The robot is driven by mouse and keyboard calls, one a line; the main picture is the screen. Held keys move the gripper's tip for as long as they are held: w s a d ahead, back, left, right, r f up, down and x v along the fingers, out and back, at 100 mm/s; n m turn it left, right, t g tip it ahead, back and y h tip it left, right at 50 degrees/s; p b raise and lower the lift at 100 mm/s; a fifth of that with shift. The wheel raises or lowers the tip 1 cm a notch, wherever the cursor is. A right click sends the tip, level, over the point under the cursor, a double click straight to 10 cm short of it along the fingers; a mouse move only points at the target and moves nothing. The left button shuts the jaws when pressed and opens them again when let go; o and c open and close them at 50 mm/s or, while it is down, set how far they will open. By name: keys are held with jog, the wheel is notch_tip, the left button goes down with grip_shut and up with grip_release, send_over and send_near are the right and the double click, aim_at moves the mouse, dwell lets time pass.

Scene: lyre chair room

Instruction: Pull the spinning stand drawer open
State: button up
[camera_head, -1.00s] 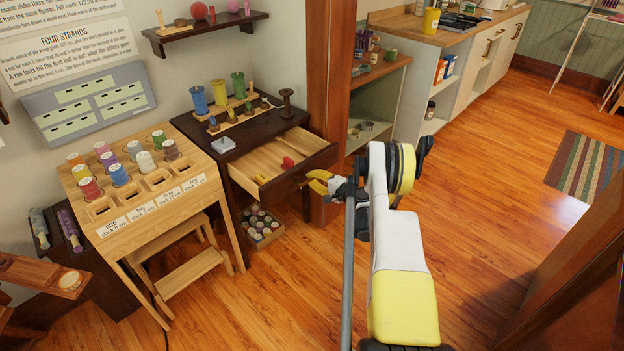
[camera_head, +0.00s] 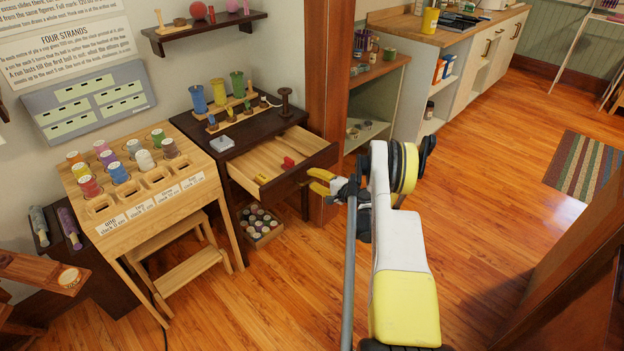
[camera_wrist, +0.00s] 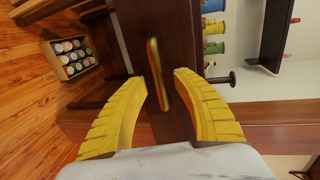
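The spinning stand drawer (camera_head: 268,163) stands pulled out of the dark stand (camera_head: 262,124), with its pale wooden inside showing. A small red item (camera_head: 288,162) and a yellowish piece (camera_head: 262,179) lie in it. In the wrist view, the dark drawer front (camera_wrist: 140,30) carries a long brass handle (camera_wrist: 158,75). My gripper (camera_wrist: 160,78) is open, with its yellow fingers on either side of the handle and gaps between them and it. In the head view, my gripper (camera_head: 320,181) is at the drawer's front; the handle is hard to make out there.
A crate of spools (camera_head: 262,226) sits on the floor below the drawer. A slanted wooden spool desk (camera_head: 150,205) with a step stool (camera_head: 190,268) stands to the left. A wooden post (camera_head: 326,90) rises just right of the stand. The floor right of my arm is open.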

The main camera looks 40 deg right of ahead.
jog(key=v, duration=0.6)
jog(key=shift+s, duration=0.35)
jog(key=shift+r, duration=0.15)
